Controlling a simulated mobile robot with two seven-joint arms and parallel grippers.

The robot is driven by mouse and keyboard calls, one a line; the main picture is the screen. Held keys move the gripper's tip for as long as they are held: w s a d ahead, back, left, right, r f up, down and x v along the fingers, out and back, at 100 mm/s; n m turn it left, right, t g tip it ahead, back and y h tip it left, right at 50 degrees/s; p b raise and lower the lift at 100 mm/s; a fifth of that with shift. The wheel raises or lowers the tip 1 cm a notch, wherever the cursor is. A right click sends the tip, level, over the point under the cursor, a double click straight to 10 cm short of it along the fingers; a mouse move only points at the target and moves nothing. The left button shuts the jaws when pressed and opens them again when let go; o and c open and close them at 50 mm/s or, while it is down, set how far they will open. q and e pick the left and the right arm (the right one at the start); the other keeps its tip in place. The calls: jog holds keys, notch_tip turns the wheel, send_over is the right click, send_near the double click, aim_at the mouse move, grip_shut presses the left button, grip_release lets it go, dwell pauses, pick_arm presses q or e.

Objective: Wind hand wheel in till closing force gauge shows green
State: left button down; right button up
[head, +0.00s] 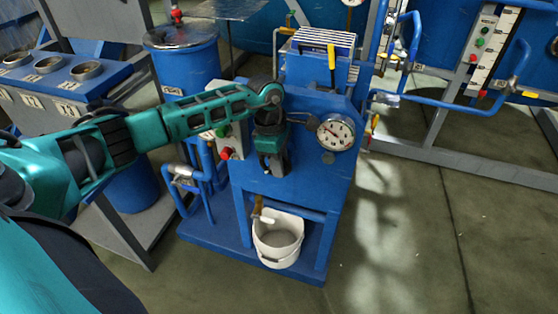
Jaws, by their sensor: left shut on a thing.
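My left arm reaches in from the left to the front of a blue machine (312,180). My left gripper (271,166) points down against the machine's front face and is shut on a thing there. That thing is mostly hidden behind the gripper and wrist; by its place it seems to be the hand wheel, but its rim cannot be made out. A round gauge (336,132) with a white dial sits just right of the gripper. Its needle is too small to read surely, and I see no clear green on it. My right gripper is not in view.
A control box (231,143) with a red button is left of the gripper. A white bucket (278,240) stands low in the machine's frame. Blue pipes (400,97) run at the right. A blue drum (186,62) stands behind my arm. The floor at the right front is clear.

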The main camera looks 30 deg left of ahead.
pick_arm(q)
jog(key=c, duration=1.1)
grip_release()
jog(key=r, duration=0.4)
jog(key=a+r+p, duration=0.1)
jog(key=r, duration=0.3)
jog(key=a+r, duration=0.1)
jog(key=r, duration=0.3)
jog(key=shift+s+r, duration=0.25)
jog(key=shift+r, duration=0.15)
